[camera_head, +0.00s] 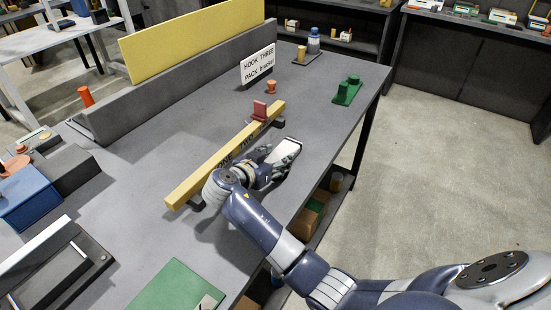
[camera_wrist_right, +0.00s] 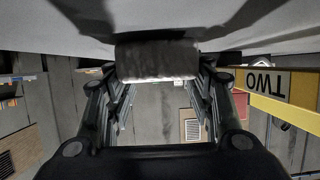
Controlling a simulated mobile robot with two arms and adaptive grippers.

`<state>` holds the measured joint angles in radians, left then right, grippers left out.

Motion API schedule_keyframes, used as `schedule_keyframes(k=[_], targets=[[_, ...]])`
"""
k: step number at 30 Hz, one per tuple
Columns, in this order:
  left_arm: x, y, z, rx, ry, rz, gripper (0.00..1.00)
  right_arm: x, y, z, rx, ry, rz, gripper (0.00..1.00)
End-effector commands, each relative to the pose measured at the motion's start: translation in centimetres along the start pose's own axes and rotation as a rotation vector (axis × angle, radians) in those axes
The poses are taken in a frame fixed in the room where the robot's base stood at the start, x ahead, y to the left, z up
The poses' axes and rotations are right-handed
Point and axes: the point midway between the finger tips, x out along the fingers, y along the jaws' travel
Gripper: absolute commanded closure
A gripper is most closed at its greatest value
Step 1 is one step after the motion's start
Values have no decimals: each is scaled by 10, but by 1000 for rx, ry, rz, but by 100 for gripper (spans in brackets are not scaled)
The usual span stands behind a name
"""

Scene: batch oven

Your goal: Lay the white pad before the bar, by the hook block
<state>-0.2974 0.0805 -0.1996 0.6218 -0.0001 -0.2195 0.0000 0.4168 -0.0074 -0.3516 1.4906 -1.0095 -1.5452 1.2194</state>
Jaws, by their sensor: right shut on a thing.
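The white pad (camera_head: 286,149) is at the fingertips of my right gripper (camera_head: 272,167), on the right side of the yellow bar (camera_head: 205,171), low over the grey table or touching it; I cannot tell which. In the right wrist view the pad (camera_wrist_right: 157,60) sits between the two fingers of the right gripper (camera_wrist_right: 158,78), which is shut on it. The bar (camera_wrist_right: 285,112) with a "TWO" label shows at the right there. A red block (camera_head: 259,110), perhaps the hook block, stands at the bar's far end. My left gripper is not in view.
A sign reading "HOOK THREE PACK bracket" (camera_head: 257,66) stands beyond the bar. An orange peg (camera_head: 271,87) and a green block (camera_head: 347,90) are further back. A green mat (camera_head: 172,288) lies at the front.

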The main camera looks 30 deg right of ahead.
Motion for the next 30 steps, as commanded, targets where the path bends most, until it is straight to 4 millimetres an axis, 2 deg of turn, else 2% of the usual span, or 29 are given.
schedule_keyframes(k=[7, 8, 9, 11, 23, 30], targets=[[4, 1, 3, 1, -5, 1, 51, 2, 0, 4, 0, 0, 0, 63], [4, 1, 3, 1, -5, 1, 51, 2, 0, 4, 0, 0, 0, 46], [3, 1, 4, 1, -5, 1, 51, 1, 0, 4, 0, 0, 0, 37], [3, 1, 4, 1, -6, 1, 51, 1, 0, 4, 0, 0, 0, 28], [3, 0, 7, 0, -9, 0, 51, -3, -1, 4, 0, -1, -2, 28], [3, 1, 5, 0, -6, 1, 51, -40, -1, 5, 1, -3, -4, 28]])
